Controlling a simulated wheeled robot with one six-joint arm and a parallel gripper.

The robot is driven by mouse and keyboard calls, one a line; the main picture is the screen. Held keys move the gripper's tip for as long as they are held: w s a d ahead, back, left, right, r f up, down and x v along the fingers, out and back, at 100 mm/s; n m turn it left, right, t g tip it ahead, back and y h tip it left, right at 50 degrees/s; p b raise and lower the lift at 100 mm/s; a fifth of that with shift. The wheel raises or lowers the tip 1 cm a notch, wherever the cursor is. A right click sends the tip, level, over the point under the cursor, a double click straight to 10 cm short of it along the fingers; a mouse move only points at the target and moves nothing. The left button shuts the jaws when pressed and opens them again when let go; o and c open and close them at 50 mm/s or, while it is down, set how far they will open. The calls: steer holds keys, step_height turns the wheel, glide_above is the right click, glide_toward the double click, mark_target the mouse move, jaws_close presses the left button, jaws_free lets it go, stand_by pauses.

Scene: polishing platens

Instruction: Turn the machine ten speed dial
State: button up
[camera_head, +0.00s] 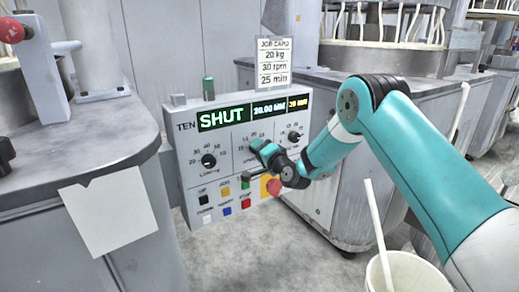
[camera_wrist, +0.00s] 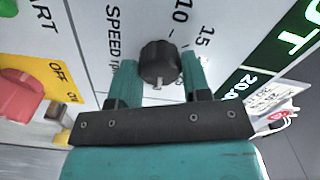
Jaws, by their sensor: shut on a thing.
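The machine ten panel (camera_head: 184,150) is a pale box marked TEN, with a lit display reading SHUT. Its speed dial (camera_wrist: 158,62) is a black ribbed knob beside the word SPEED in the wrist view, with a scale showing 10 and 15. My gripper (camera_wrist: 160,76) has its two teal fingers on either side of the knob, shut on it. In the head view my gripper (camera_head: 262,149) is at the middle dial of the panel and hides that knob. The knob's exact setting is hard to read.
Other dials sit to the left (camera_head: 208,160) and right (camera_head: 294,136). Small coloured buttons and a red stop button (camera_head: 273,187) lie below. A job card (camera_head: 273,62) reading 20 kg, 30 rpm, 25 min stands on top. A white bucket (camera_head: 400,272) is at lower right.

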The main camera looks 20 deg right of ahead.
steer(key=shift+m, duration=0.3)
steer(key=o, duration=0.9)
steer(key=b+v, duration=0.8)
steer(key=v, duration=0.9)
steer(key=shift+s+d, duration=0.1)
steer(key=shift+s, duration=0.1)
